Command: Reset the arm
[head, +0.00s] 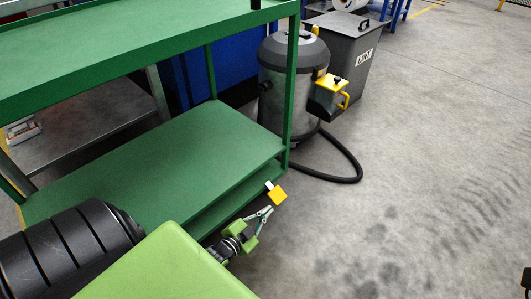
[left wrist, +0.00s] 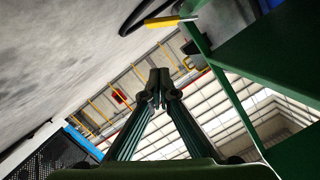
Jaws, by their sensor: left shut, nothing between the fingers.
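My left gripper (head: 265,212) is low beside the front corner of the green cart (head: 190,155), over the grey floor. Its fingers converge, and in the left wrist view the fingertips (left wrist: 159,82) meet with nothing between them. A small yellow piece with a white end (head: 277,195) shows just beyond the fingertips, close to the cart's lower shelf; I cannot tell what it is fixed to. No hoist arm can be made out in either view.
A grey drum vacuum (head: 290,75) with a black hose (head: 345,165) stands behind the cart. A grey bin marked LINT (head: 345,50) stands behind. The floor (head: 420,190) to the right is mostly clear.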

